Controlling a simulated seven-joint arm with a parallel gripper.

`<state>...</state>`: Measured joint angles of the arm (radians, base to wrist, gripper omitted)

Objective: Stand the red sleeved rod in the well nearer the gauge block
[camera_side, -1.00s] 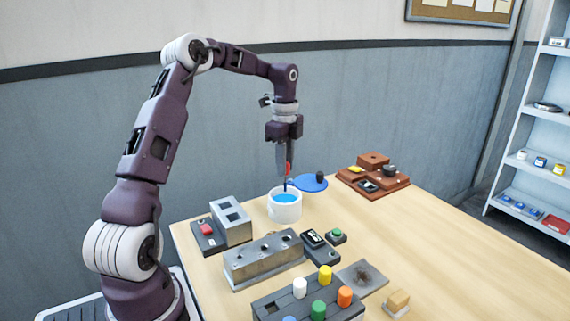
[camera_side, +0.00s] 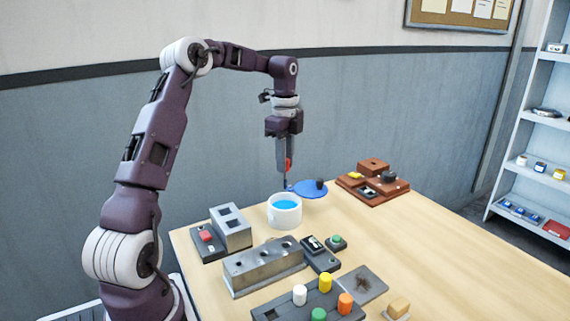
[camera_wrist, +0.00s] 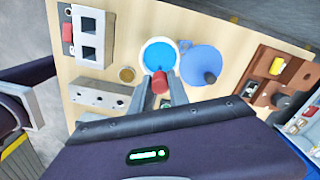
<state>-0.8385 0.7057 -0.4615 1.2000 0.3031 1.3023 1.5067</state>
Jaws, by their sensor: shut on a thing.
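My gripper (camera_side: 287,160) is shut on the red sleeved rod (camera_side: 288,164) and holds it roughly upright. Its dark lower end hangs just above the white pot of blue liquid (camera_side: 284,214). In the wrist view the rod's red end (camera_wrist: 160,82) shows between the fingers (camera_wrist: 162,94), in front of the pot. A grey block with two square openings (camera_side: 238,237) stands at the left, and a long metal block with several round holes (camera_side: 262,270) lies in front of the pot. I cannot tell which is the gauge block; a small tan block (camera_side: 399,307) sits at front right.
A blue disc with a dark knob (camera_side: 307,190) lies behind the pot. A brown stepped stand (camera_side: 372,190) is at back right. A dark rack with coloured caps (camera_side: 270,312), a dark plate (camera_side: 362,285) and small devices (camera_side: 320,255) fill the front. The right of the table is clear.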

